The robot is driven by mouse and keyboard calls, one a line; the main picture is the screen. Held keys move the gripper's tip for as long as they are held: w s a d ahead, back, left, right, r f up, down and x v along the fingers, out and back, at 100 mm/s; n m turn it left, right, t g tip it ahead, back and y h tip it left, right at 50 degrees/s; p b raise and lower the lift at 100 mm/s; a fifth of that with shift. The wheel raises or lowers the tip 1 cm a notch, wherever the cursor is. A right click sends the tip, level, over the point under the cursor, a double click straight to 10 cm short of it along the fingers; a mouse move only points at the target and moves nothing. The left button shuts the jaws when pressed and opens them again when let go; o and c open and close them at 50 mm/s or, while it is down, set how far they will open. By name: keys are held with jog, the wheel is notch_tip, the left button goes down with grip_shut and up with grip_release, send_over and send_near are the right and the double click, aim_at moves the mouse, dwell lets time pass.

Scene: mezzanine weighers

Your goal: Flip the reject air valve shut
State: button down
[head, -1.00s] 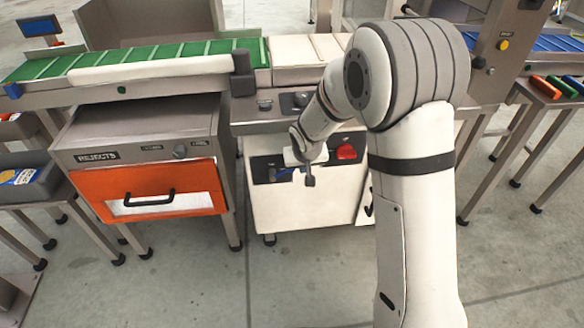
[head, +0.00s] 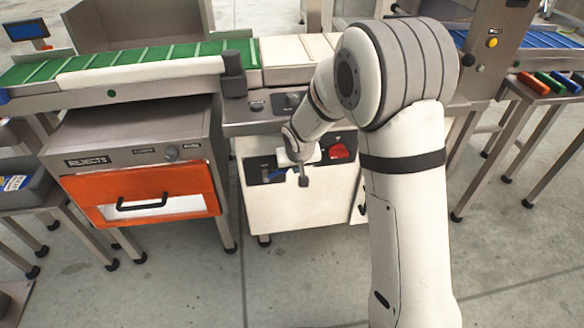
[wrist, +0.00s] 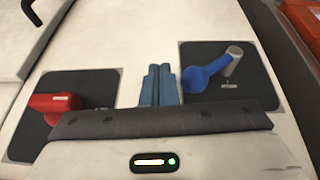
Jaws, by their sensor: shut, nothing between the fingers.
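The blue valve lever (wrist: 208,74) sits on a dark plate on the white cabinet front, at the right of the wrist view. Its grey-tipped arm slants up and right. In the head view the blue lever (head: 277,175) shows only partly, behind my wrist. My gripper (wrist: 158,70) is shut and empty, its fingers just left of the blue lever's plate in the wrist view, apart from the lever. The labels are too small to read.
A red handle (wrist: 60,101) on a second dark plate lies on the other side of my fingers; it also shows in the head view (head: 339,151). The orange rejects drawer (head: 90,192) stands at left. A conveyor (head: 130,66) runs above. Floor in front is clear.

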jog(key=shift+a, duration=0.1)
dwell(0.4)
jog(key=shift+s+a+f+b, duration=0.2)
jog(key=shift+a+b, duration=0.5)
jog(key=shift+b, duration=0.1)
jog(key=s+d+r+p, duration=0.3)
jog(key=d+r+p, duration=0.3)
jog(key=r, duration=0.5)
jog(key=shift+s+d+r, duration=0.2)
jog(key=shift+d, duration=0.1)
